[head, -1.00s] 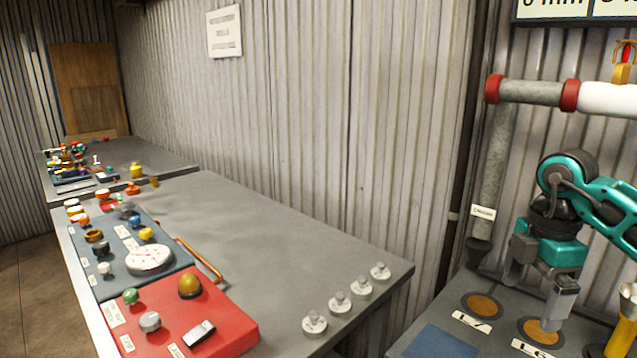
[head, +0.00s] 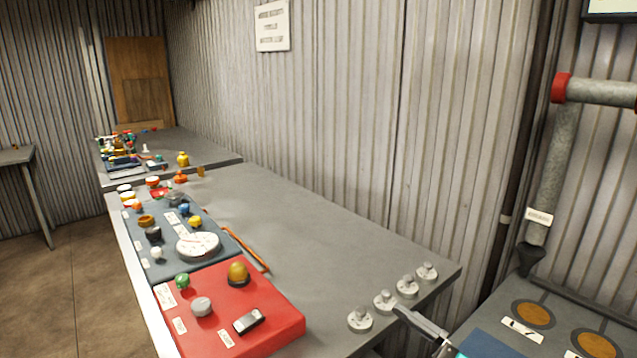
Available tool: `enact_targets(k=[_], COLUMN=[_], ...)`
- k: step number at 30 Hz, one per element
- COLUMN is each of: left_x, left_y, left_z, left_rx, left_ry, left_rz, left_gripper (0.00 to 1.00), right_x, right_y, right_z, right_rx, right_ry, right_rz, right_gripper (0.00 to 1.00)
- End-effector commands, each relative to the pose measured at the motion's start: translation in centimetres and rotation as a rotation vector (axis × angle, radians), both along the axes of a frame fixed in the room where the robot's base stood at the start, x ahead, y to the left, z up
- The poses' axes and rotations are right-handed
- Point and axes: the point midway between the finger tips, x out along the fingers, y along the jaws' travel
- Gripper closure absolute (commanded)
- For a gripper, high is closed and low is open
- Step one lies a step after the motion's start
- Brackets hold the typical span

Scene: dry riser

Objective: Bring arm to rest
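A grey metal gripper part (head: 424,324) of mine pokes in from the bottom edge, right of the middle, with a scrap of teal behind it. It points up and to the left, and its tip is close to the row of round grey knobs (head: 384,302) at the table's right end. I take it for my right gripper, as it comes in from the lower right. Only a small piece shows, so its opening and any contact with the knobs cannot be told. My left gripper is out of view.
A red panel (head: 270,312) with knobs and a dark panel with a dial (head: 198,245) lie on the long grey table (head: 300,225). An orange rail edges the dark panel. At right are a grey pipe (head: 556,165), brown discs (head: 534,314) and a blue patch (head: 487,344).

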Motion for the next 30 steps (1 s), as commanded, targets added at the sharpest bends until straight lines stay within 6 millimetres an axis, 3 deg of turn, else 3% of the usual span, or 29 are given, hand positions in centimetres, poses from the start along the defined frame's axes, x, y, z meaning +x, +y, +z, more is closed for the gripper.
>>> enact_targets(k=[5,9,12,17,24,30], left_x=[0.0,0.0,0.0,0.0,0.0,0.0], left_y=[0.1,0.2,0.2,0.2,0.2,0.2], left_z=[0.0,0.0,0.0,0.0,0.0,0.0], left_rx=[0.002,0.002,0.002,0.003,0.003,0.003], left_ry=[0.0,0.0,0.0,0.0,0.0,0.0], left_rz=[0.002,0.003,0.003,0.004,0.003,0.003], left_gripper=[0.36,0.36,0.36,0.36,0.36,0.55], right_x=[-1.5,-6.2,-9.4,-12.5,-12.9,-12.9], right_y=[-4.6,-6.9,-7.4,-7.4,-7.4,-7.4], right_z=[-9.1,-16.9,-20.5,-23.1,-23.5,-23.5], right_rx=[0.066,-0.009,-0.063,-0.112,-0.121,-0.121], right_ry=[0.343,0.652,0.813,0.945,0.964,0.962], right_rz=[-0.442,-0.636,-0.686,-0.705,-0.705,-0.705], right_gripper=[0.0,0.0,0.0,0.0,0.0,0.19])
